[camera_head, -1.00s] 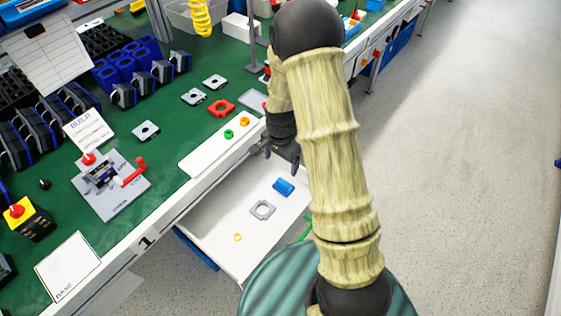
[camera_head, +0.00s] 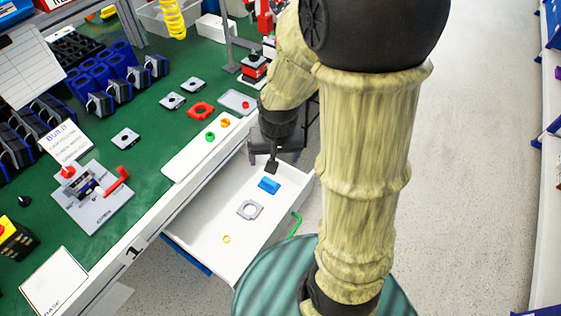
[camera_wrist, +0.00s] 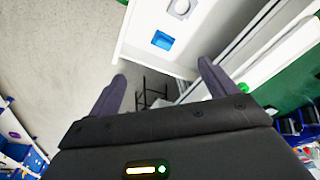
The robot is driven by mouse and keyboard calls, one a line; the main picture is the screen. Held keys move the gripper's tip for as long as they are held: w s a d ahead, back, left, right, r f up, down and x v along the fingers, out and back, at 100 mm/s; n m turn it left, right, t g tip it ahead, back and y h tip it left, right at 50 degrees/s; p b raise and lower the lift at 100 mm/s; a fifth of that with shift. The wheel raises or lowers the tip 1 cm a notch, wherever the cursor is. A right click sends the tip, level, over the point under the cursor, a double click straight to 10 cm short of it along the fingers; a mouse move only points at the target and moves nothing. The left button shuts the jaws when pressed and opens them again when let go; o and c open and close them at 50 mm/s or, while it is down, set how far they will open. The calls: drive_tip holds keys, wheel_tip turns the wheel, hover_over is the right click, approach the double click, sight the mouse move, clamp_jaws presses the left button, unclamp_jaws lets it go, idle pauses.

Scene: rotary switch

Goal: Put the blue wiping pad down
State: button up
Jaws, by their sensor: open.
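The blue wiping pad (camera_head: 269,185) lies flat in the open white drawer (camera_head: 205,240), towards the drawer's right end. In the wrist view the pad (camera_wrist: 162,40) lies on the white drawer floor, beyond the fingertips and apart from them. My gripper (camera_head: 262,164) is above the drawer's far right part, just behind the pad in the head view. In the wrist view my gripper (camera_wrist: 162,72) has its two dark fingers spread wide with nothing between them.
A grey square plate (camera_head: 250,209) and a small yellow ring (camera_head: 227,239) also lie in the drawer. The green workbench (camera_head: 150,95) borders it, with a white strip (camera_head: 200,150) bearing green and orange buttons. Open floor (camera_head: 470,150) lies to the right.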

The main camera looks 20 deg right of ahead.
drive_tip(key=s+r+n, duration=0.1)
drive_tip(key=s+n, duration=0.1)
drive_tip(key=s, duration=0.1)
drive_tip(key=s+r, duration=0.1)
drive_tip(key=shift+s+r+n+t, duration=0.25)
drive_tip(key=shift+r+n+t, duration=0.05)
drive_tip(key=shift+n, duration=0.1)
drive_tip(key=w+p+v, duration=0.3)
drive_tip(key=p+v, duration=1.2)
drive_tip(key=shift+w+r+p, duration=0.25)
drive_tip(key=shift+r+p, duration=0.1)
drive_tip(key=shift+r, duration=0.2)
